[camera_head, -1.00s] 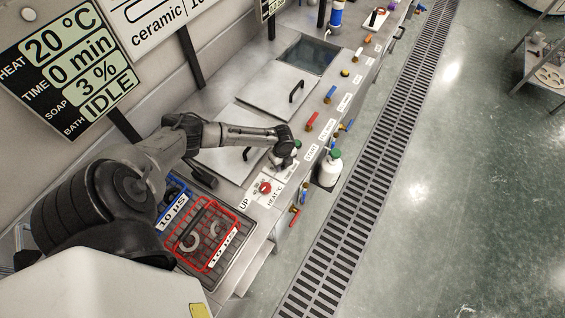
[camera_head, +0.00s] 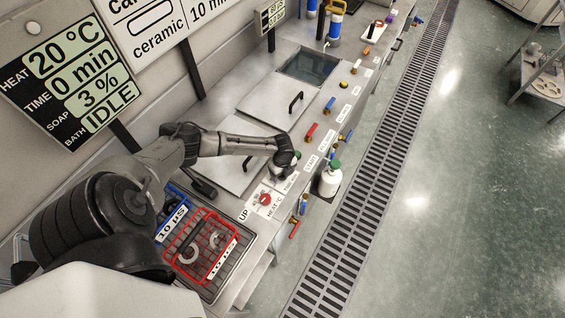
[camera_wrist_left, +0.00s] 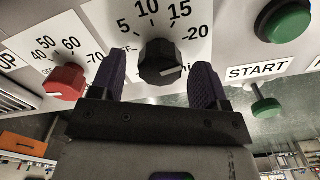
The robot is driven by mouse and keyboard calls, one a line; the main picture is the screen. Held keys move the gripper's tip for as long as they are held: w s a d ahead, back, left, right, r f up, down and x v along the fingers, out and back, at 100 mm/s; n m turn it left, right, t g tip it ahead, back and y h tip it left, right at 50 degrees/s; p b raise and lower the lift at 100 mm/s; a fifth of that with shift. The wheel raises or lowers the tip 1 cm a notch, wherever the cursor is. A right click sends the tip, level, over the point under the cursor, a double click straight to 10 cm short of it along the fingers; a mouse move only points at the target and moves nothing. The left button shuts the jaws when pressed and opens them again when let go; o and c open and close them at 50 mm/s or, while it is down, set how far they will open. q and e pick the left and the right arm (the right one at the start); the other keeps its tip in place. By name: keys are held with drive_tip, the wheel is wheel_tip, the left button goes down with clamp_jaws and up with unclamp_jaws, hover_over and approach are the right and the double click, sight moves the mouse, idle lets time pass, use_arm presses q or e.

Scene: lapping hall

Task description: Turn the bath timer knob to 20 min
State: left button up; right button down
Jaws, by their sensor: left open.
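The bath timer knob (camera_wrist_left: 158,62) is black and shows in the left wrist view, below a printed scale with 5, 10, 15 and 20. I cannot clearly tell where its pointer stands. My left gripper (camera_wrist_left: 161,72) is open, with one dark finger on each side of the knob; contact is not clear. In the head view my left gripper (camera_head: 286,163) is over the bath's front panel and hides the knob. The wall display (camera_head: 75,75) reads TIME 0 min, 20 °C, 3 % and IDLE. My right gripper is not in view.
A red heat knob (camera_wrist_left: 65,82) is left of the timer knob. A green button (camera_wrist_left: 287,22) is at the right, by the START label (camera_wrist_left: 257,72). A red basket (camera_head: 207,246) and a white bottle with a green cap (camera_head: 330,180) are nearby.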

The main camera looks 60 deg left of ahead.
use_arm(q)
wheel_tip(320, 180, up, 13)
drive_tip(key=shift+f+p, duration=0.2)
drive_tip(key=shift+p, duration=0.2)
idle(0.7)
